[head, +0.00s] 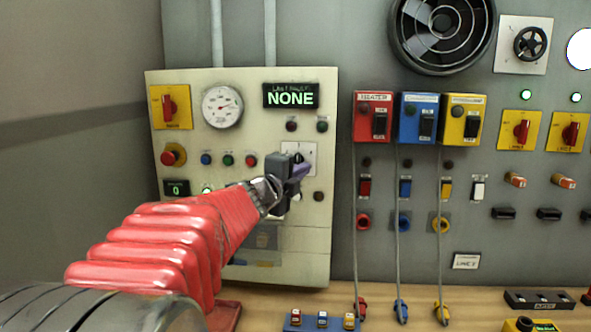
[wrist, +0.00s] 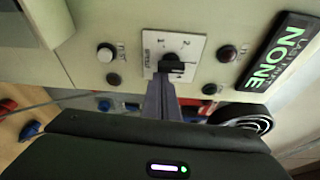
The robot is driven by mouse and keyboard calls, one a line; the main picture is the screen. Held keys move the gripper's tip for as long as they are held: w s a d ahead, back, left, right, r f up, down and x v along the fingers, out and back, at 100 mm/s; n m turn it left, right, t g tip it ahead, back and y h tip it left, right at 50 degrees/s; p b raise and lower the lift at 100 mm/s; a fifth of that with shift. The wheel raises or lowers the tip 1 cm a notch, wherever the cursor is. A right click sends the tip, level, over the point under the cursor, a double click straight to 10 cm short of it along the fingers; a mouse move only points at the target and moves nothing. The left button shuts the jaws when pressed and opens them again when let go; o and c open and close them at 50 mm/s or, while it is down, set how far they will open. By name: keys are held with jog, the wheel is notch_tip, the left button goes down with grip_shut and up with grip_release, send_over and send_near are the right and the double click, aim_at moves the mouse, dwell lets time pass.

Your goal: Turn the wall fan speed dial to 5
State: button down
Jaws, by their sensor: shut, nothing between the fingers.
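A white plate (head: 306,149) with a dark dial is on the cream panel, partly hidden behind my gripper (head: 302,171). In the wrist view the plate (wrist: 152,60) carries a black dial (wrist: 180,64), with small marks that look like 1 and 2 and lettering too small to read surely. My gripper (wrist: 161,86) is shut with nothing in it, its fingertips just below the dial in that view. I cannot tell whether they touch it. The dial's setting is not clear. The wall fan (head: 441,28) is at the top right of the head view.
The cream panel (head: 240,90) also holds a display (head: 290,96) reading NONE, a gauge (head: 222,106), a red-yellow switch (head: 170,107) and several buttons close to the dial.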

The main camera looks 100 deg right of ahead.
jog(key=m+t, duration=0.1)
jog(key=m, duration=0.1)
jog(key=m+y, duration=0.1)
jog(key=m, duration=0.2)
jog(key=shift+w+f+t, duration=0.15)
jog(key=shift+f+t, duration=0.05)
jog(key=shift+t, duration=0.2)
jog(key=shift+w, duration=0.1)
